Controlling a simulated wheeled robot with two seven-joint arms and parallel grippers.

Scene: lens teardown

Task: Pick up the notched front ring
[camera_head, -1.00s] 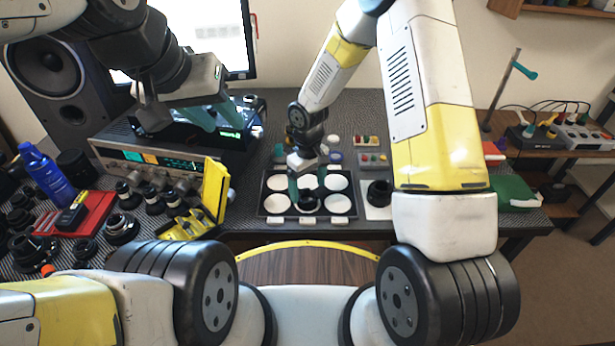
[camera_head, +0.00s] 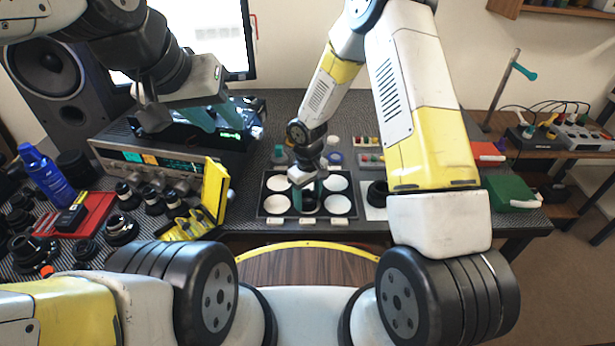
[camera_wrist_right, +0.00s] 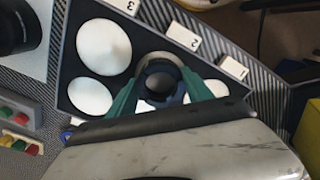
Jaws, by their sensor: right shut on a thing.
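The notched front ring (camera_wrist_right: 158,68) is a dark ring between the green fingertips of my right gripper (camera_wrist_right: 162,88) in the right wrist view. Whether the ring touches the tray floor is unclear. My left gripper (camera_head: 214,118) is open and empty, held at upper left above the instrument on the bench.
The tray has several white round compartments and white number tags (camera_wrist_right: 183,36) along its front. A dark lens part (camera_head: 377,190) stands on a white pad just right of it. A yellow stand (camera_head: 214,192) and several lens parts lie to the left. Button blocks (camera_head: 370,159) sit behind.

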